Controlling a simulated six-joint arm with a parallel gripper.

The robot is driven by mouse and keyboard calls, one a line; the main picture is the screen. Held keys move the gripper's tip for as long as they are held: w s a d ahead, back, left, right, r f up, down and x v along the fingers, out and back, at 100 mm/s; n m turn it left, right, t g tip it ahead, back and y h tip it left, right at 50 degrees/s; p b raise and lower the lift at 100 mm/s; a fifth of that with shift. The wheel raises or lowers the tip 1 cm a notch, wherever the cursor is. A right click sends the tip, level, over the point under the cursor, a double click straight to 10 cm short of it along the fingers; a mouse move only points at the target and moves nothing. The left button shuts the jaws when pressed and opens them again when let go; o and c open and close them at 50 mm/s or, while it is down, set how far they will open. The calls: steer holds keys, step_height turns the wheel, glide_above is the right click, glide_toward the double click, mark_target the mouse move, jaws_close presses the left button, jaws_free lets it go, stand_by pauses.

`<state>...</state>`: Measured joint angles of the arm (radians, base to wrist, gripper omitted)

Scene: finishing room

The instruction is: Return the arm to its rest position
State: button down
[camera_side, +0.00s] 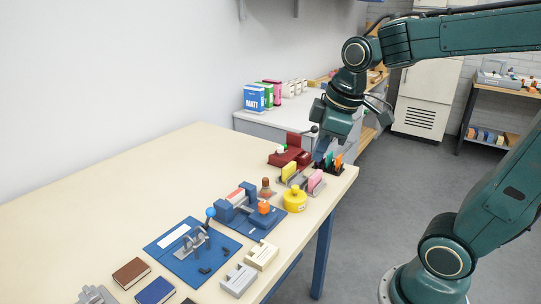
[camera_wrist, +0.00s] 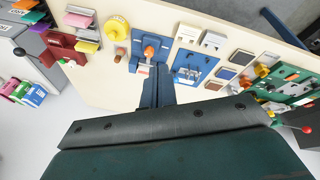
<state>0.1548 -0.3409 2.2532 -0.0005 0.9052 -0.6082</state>
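My gripper (camera_side: 322,150) hangs from my arm at the far right end of the cream table (camera_side: 120,190) in the side view. Its fingers point down, above or just behind a small black rack (camera_side: 337,168) with orange and teal pieces; I cannot tell the exact gap. In the wrist view the two fingers of my gripper (camera_wrist: 158,72) lie close together, shut, with nothing visible between them. The fingers and wrist hide part of the table there.
Along the table's front edge stand a dark red device (camera_side: 290,152), a yellow round pot (camera_side: 295,200), a blue fixture with a lever (camera_side: 190,248) and several small blocks. The table's back left area is clear. A white counter (camera_side: 285,118) with boxes stands behind.

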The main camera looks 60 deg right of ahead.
steer(key=s+a+m+t, duration=0.1)
steer(key=s+a+m, duration=0.3)
steer(key=s, duration=0.5)
steer(key=shift+f+m+t+y, duration=0.2)
steer(key=shift+m+t+y, duration=0.15)
steer(key=shift+m, duration=0.25)
steer(key=shift+a, duration=0.1)
stand_by(0.3)
